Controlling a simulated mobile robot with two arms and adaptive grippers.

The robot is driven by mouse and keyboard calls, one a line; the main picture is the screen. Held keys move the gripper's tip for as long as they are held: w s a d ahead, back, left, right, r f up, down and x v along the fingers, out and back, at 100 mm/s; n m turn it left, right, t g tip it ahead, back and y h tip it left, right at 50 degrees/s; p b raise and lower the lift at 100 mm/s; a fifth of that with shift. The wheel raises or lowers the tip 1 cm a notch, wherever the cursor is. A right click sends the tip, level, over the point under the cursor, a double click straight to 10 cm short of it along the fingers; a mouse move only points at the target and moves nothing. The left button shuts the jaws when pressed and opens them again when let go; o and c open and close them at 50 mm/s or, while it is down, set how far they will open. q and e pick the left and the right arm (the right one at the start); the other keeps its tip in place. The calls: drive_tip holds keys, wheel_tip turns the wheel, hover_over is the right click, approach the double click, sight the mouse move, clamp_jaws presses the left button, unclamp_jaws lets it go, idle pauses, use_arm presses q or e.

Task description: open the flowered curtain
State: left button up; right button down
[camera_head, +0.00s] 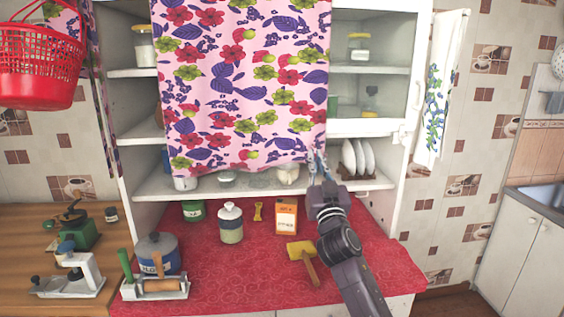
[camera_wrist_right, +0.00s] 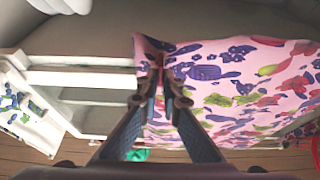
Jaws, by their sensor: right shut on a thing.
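The flowered curtain (camera_head: 245,85) is pink with red, purple and green flowers and hangs across the middle of the white cupboard. Shelf space shows on both sides of it and below its hem. My right gripper (camera_head: 318,163) is at the curtain's lower right corner. In the right wrist view the curtain (camera_wrist_right: 240,85) spreads to the right, and the right gripper (camera_wrist_right: 165,75) is shut on its edge, with cloth pinched between the fingertips. My left gripper is not in view.
White plates (camera_head: 358,157) stand in a rack right of the gripper. A red basket (camera_head: 40,65) hangs at left.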

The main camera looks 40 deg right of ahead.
drive_tip(key=s+d+p, duration=0.1)
drive_tip(key=s+d, duration=0.8)
drive_tip(key=d, duration=0.5)
drive_tip(key=shift+d, duration=0.25)
drive_tip(key=shift+w, duration=0.1)
drive_tip(key=c, duration=2.1)
unclamp_jaws()
drive_tip(key=v, duration=1.2)
